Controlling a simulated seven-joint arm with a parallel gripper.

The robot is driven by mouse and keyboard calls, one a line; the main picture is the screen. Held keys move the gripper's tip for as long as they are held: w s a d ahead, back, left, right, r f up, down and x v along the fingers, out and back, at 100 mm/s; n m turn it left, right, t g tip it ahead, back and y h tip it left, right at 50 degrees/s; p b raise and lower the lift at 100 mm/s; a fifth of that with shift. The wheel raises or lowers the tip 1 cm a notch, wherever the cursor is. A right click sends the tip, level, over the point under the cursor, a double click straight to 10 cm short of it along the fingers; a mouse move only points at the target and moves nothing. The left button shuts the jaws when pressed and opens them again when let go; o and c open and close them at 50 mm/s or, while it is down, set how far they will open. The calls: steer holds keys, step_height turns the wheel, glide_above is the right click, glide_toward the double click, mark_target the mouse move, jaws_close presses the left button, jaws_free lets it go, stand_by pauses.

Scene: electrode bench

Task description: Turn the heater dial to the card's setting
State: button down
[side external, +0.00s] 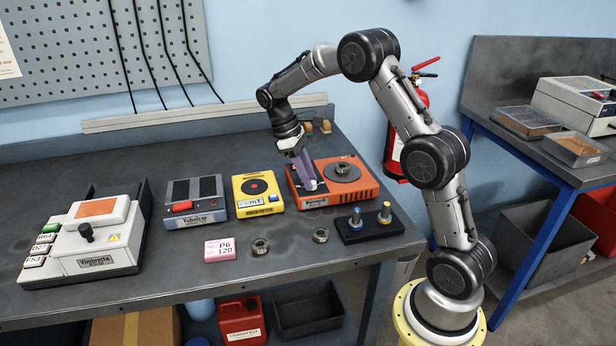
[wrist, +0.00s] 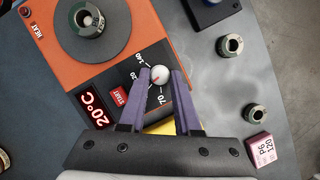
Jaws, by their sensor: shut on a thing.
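The orange heater (side external: 364,187) stands at the right of the bench, with a round dark plate on top. Its white dial (wrist: 160,76) has a red mark and printed numbers around it, among them 140 and 70. My gripper (wrist: 162,73) points down at the heater's front panel, its purple fingers shut on the dial from both sides. In the side view my gripper (side external: 309,184) largely covers the dial. The heater's display (wrist: 96,108) reads 20°C, next to a red START button (wrist: 118,96). The pink card (side external: 220,250) lies flat on the bench and reads P6 and 120.
A small metal ring-like part (wrist: 89,22) sits on the heater plate. Two similar parts (side external: 260,246) (side external: 320,235) lie on the bench. A dark block with two posts (side external: 366,226), a yellow device (side external: 258,196), a grey device (side external: 194,202) and a white press (side external: 98,240) stand around.

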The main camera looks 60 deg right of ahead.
steer(key=m+y, duration=0.1)
steer(key=m, duration=0.3)
steer(key=m+y, duration=0.1)
steer(key=m, duration=0.1)
steer(key=shift+d+r+m+y, duration=0.1)
steer(key=shift+d+m+y, duration=0.2)
stand_by(0.5)
steer(key=c, duration=0.6)
jaws_free()
steer(key=v, duration=1.3)
steer(key=shift+r, duration=0.4)
